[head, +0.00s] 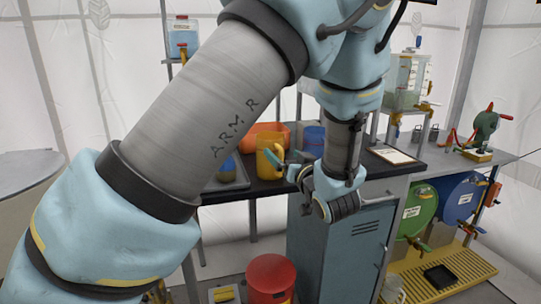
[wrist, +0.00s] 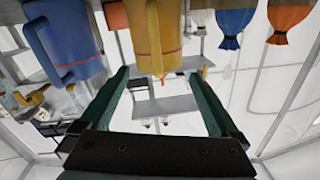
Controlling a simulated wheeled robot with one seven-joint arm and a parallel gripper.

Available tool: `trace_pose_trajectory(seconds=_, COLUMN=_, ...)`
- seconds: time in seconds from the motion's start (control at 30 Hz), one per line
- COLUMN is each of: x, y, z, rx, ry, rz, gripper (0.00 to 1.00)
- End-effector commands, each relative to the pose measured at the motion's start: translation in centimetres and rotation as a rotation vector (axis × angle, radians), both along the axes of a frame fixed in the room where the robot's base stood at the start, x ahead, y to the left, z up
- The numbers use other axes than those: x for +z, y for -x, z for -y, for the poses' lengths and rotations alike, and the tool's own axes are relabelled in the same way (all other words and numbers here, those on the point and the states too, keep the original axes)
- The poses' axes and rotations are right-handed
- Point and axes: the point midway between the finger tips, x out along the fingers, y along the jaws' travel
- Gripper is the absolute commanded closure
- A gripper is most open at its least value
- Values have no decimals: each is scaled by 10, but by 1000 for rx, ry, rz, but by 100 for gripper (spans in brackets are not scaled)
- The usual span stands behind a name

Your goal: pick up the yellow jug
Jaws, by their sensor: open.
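The yellow jug (head: 264,165) stands on the dark table in the head view, just left of my gripper.
A blue jug (wrist: 65,38) is close on the left in the wrist view. An orange tub (head: 262,134) is behind the yellow jug. A grey tray (head: 232,181) is on its left. A clipboard (head: 394,154) and a grey cabinet (head: 340,255) are to the right.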

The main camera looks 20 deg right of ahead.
Motion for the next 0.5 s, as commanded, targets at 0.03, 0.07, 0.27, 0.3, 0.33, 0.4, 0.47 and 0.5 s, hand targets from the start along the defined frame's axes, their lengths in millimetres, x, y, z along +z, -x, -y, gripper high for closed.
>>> trace_pose_trajectory(seconds=0.03, x=3, y=-5, z=0, rx=2, ry=-1, rz=1, gripper=3)
trace_pose_trajectory(seconds=0.07, x=4, y=-9, z=1, rx=3, ry=-1, rz=2, gripper=3)
trace_pose_trajectory(seconds=0.27, x=5, y=-39, z=3, rx=4, ry=-1, rz=1, gripper=3)
trace_pose_trajectory(seconds=0.3, x=5, y=-43, z=3, rx=2, ry=0, rz=0, gripper=3)
trace_pose_trajectory(seconds=0.33, x=5, y=-45, z=3, rx=1, ry=0, rz=0, gripper=3)
trace_pose_trajectory(seconds=0.4, x=4, y=-48, z=4, rx=1, ry=0, rz=1, gripper=3)
trace_pose_trajectory(seconds=0.47, x=4, y=-48, z=4, rx=1, ry=0, rz=1, gripper=3)
trace_pose_trajectory(seconds=0.5, x=3, y=-48, z=4, rx=1, ry=1, rz=0, gripper=3)
